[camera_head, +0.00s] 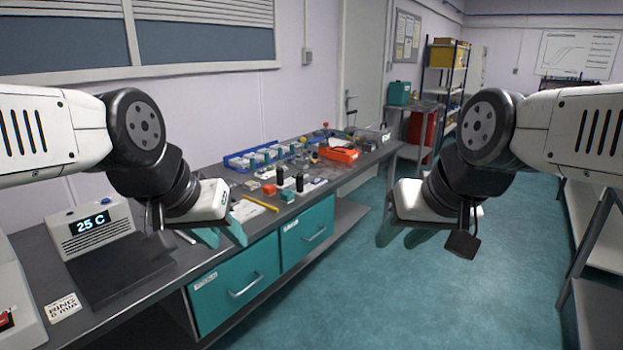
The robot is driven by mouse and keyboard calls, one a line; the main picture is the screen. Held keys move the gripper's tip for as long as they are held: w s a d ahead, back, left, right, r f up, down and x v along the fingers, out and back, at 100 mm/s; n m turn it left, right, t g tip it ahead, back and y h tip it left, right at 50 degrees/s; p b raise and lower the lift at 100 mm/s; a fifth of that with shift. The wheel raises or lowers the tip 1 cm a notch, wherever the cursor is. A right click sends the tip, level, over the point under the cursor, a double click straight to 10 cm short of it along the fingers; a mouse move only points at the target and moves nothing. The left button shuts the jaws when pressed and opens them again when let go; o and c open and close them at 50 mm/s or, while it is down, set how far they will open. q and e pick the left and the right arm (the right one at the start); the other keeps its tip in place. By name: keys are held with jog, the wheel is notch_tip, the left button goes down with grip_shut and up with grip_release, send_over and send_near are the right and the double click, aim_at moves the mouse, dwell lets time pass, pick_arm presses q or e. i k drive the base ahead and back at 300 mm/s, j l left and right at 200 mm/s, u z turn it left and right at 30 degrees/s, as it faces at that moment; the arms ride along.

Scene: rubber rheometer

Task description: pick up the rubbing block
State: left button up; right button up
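I cannot tell which of the small items is the rubbing block. My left gripper (221,237) is in front of the bench's front edge, nearer to me than the small blocks. My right gripper (402,237) is over the open floor to the right of the bench. Neither gripper touches a block.
A device reading 25 C (92,228) stands at the bench's left. Blue bins (240,163), a yellow pencil-like stick (261,203), dark upright pieces and an orange box (339,154) crowd the bench. Teal drawers (235,284) are below. The teal floor (360,290) is clear.

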aim_at(315, 158)
jog(key=i+l+u, duration=0.3)
jog(key=i+l, duration=0.95)
jog(key=i, duration=0.35)
jog(key=i+l+u, duration=0.3)
jog(key=i+l, duration=1.2)
jog(key=l, duration=0.15)
